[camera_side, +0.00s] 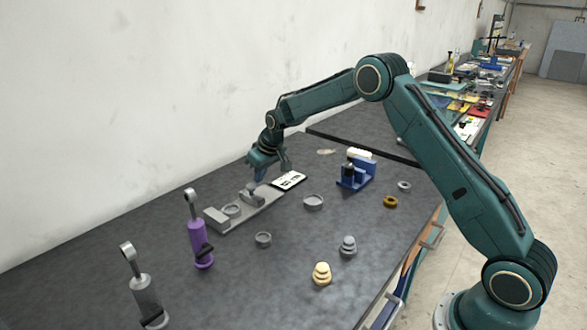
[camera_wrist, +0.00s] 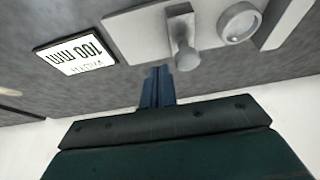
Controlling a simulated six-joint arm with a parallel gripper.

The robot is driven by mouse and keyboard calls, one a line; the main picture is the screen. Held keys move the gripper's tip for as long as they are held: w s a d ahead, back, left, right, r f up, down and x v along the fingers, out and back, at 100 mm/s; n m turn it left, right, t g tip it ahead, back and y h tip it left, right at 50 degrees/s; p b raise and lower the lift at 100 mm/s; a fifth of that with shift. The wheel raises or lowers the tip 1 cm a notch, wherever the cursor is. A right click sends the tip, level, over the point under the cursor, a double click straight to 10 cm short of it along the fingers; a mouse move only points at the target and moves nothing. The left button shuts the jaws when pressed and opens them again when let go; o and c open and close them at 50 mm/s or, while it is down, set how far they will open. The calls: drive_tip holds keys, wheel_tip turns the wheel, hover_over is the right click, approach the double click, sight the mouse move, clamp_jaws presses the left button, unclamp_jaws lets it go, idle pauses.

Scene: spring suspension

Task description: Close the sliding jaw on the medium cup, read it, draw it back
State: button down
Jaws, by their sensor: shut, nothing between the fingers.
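The grey measuring rail (camera_side: 262,204) lies on the dark bench, with a fixed end block (camera_side: 215,218) at its left. A grey round cup (camera_side: 232,209) sits on it between the block and the sliding jaw (camera_side: 249,195). In the wrist view the sliding jaw (camera_wrist: 180,24) has a rounded handle (camera_wrist: 187,56), and a gap separates it from the cup (camera_wrist: 239,22). The readout plate (camera_wrist: 75,55) shows 100 mm, upside down; it also shows in the side view (camera_side: 289,181). My gripper (camera_wrist: 157,72) is shut and empty, beside the handle with no clear contact.
Two other grey cups, a larger (camera_side: 313,202) and a smaller (camera_side: 263,240), stand in front of the rail. A blue fixture (camera_side: 353,178) stands to the right. Purple (camera_side: 200,243) and grey (camera_side: 146,294) dampers stand at the left. Yellow (camera_side: 322,274) and grey (camera_side: 348,247) stacked pieces lie in front.

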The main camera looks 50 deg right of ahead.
sight(251, 193)
drive_tip(key=shift+f, duration=1.7)
drive_tip(key=shift+a, duration=3.25)
idle(2.2)
drive_tip(key=shift+d+r, duration=0.1)
drive_tip(key=shift+d, duration=0.45)
